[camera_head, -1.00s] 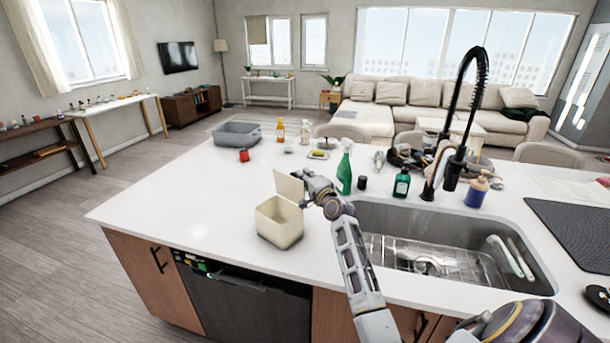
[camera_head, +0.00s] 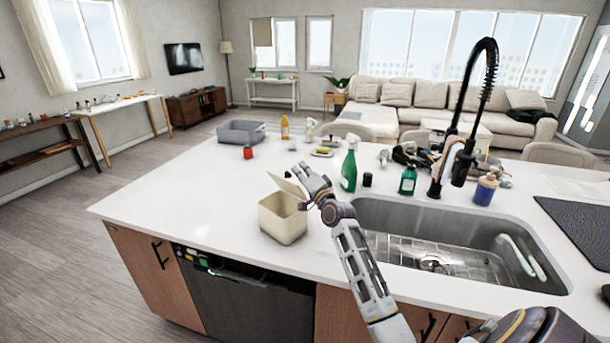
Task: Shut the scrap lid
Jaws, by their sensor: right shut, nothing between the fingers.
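The scrap bin is a cream box (camera_head: 282,219) on the white counter, left of the sink. Its cream lid (camera_head: 286,187) is partly open, raised at a slant above the rim. My right gripper (camera_head: 303,172) is shut and empty. It is at the lid's right and far side, close to it; whether it touches the lid is hard to tell. My left gripper is not in view.
The sink (camera_head: 440,213) with its tall black faucet (camera_head: 476,110) lies right of the bin. A green spray bottle (camera_head: 349,170) stands just right of my gripper. A red item (camera_head: 248,152) and a grey tub (camera_head: 240,132) stand at the back left. The counter left of the bin is clear.

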